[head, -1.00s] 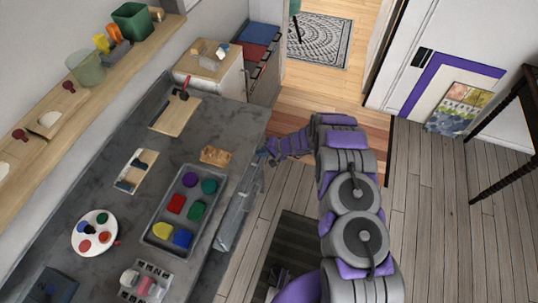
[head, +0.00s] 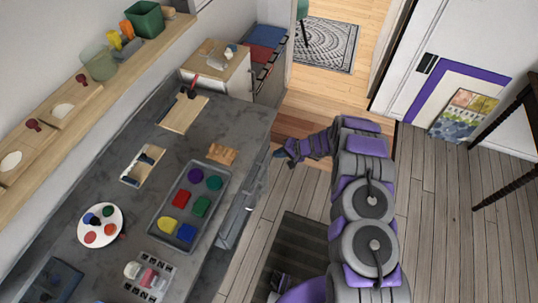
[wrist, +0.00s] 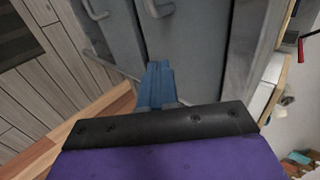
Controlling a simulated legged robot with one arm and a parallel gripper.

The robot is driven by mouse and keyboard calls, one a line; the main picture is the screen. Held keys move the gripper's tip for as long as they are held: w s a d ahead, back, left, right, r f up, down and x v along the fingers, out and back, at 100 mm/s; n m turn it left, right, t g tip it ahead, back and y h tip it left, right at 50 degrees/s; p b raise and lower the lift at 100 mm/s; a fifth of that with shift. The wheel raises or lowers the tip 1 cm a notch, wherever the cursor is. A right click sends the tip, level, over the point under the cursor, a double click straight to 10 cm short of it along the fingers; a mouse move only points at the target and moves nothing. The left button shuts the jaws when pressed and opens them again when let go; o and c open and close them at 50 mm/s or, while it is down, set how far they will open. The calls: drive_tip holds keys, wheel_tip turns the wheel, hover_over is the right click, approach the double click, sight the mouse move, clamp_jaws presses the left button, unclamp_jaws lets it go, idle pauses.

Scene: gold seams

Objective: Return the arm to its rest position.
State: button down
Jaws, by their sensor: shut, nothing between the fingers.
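My gripper (head: 280,153) is at the end of my purple and grey arm, beside the right edge of the grey counter (head: 112,172) and over the floor. In the wrist view its blue fingers (wrist: 157,84) are together and empty. They point toward the grey front of the counter unit (wrist: 190,45), which has metal handles. I cannot tell from these frames whether the fingertips touch that front.
On the counter are a tray (head: 157,232) of coloured pieces, a round palette (head: 101,239), a wooden block (head: 222,154) and small boards. A dark mat (head: 302,247) lies on the floor. The wooden floor (head: 430,200) at right is mostly clear.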

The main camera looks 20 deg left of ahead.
drive_tip(key=p+v, duration=0.1)
drive_tip(key=v, duration=0.6)
drive_tip(key=shift+d, duration=0.2)
drive_tip(key=s+d+r+n+g+h, duration=0.1)
drive_tip(key=s+d+r, duration=0.1)
drive_tip(key=s+r, duration=0.5)
drive_tip(key=s+d+r+n+g, duration=0.1)
drive_tip(key=s+d+r, duration=0.15)
drive_tip(key=r, duration=0.85)
drive_tip(key=s+d+r+n+g+h, duration=0.1)
drive_tip(key=s+r, duration=0.4)
drive_tip(key=r, duration=0.4)
drive_tip(key=s+d+r+m+h, duration=0.1)
drive_tip(key=s+d+r+h, duration=0.2)
drive_tip(key=s+d, duration=0.7)
drive_tip(key=s+d+r+m+h, duration=0.1)
drive_tip(key=s+d+r+h, duration=0.3)
drive_tip(key=s, duration=1.3)
drive_tip(key=d+r, duration=0.3)
drive_tip(key=d, duration=0.3)
drive_tip(key=shift+s+d+m+t, duration=0.25)
drive_tip(key=shift+s+m+t, duration=0.05)
drive_tip(key=shift+s+t, duration=0.1)
